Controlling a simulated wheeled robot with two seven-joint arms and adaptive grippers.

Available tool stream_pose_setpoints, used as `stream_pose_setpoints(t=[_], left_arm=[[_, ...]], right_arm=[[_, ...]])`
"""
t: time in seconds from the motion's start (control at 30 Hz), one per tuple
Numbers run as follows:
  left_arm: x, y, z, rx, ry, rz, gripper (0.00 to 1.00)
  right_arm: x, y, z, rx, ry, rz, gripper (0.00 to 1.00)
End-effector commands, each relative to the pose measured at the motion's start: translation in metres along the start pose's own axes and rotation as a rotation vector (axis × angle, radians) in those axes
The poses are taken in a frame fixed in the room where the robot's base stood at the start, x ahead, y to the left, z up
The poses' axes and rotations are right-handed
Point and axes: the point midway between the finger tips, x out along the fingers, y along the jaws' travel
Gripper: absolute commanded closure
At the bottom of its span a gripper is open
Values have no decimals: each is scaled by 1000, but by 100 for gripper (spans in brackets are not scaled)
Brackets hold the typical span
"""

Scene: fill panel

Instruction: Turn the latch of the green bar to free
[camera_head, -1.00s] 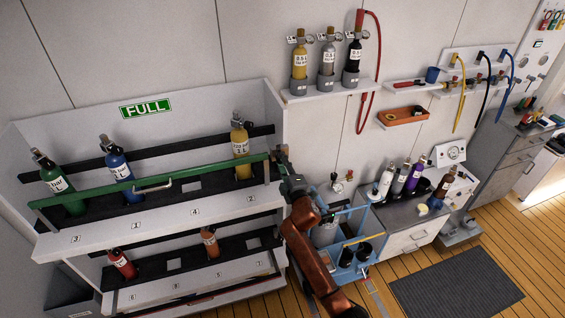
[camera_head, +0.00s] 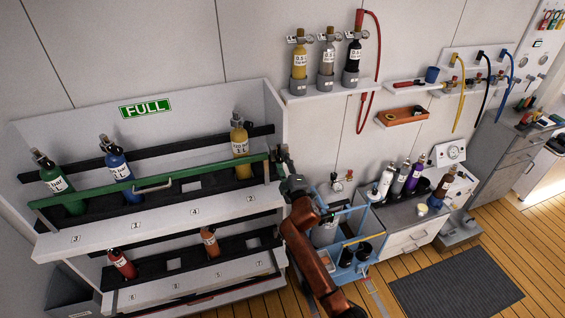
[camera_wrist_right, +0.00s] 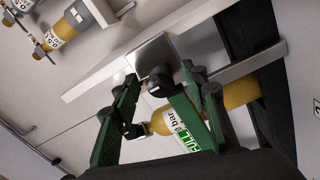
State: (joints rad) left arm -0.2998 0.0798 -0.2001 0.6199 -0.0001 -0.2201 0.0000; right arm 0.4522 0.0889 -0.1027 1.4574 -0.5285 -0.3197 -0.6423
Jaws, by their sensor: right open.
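The green bar (camera_head: 110,188) runs across the front of the upper shelf, with a light handle (camera_head: 154,187) near its middle. Its right end reaches the shelf's right side, beside my right gripper (camera_head: 283,154). The latch cannot be made out clearly in the head view. In the right wrist view my right gripper (camera_wrist_right: 146,108) is open, with its two green fingers apart and nothing seen held. A grey metal plate (camera_wrist_right: 152,55) shows past the fingertips. My left gripper is out of view.
Green, blue (camera_head: 118,168) and yellow (camera_head: 240,150) bottles stand behind the bar. Small bottles (camera_head: 122,264) stand on the lower shelf. A blue carrier (camera_head: 347,255) is close right of my right arm. A wall shelf (camera_head: 330,90) holds three bottles above.

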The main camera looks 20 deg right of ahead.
Motion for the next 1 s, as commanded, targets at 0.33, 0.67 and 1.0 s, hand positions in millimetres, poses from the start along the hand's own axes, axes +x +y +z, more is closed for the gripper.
stream_pose_setpoints(t=[0.33,0.67,1.0], left_arm=[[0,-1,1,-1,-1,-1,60],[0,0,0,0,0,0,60],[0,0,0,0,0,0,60]], right_arm=[[-12,-1,0,-2,1,0,60],[-77,-1,1,-1,-1,-1,60],[-118,0,0,-1,-1,0,60]])
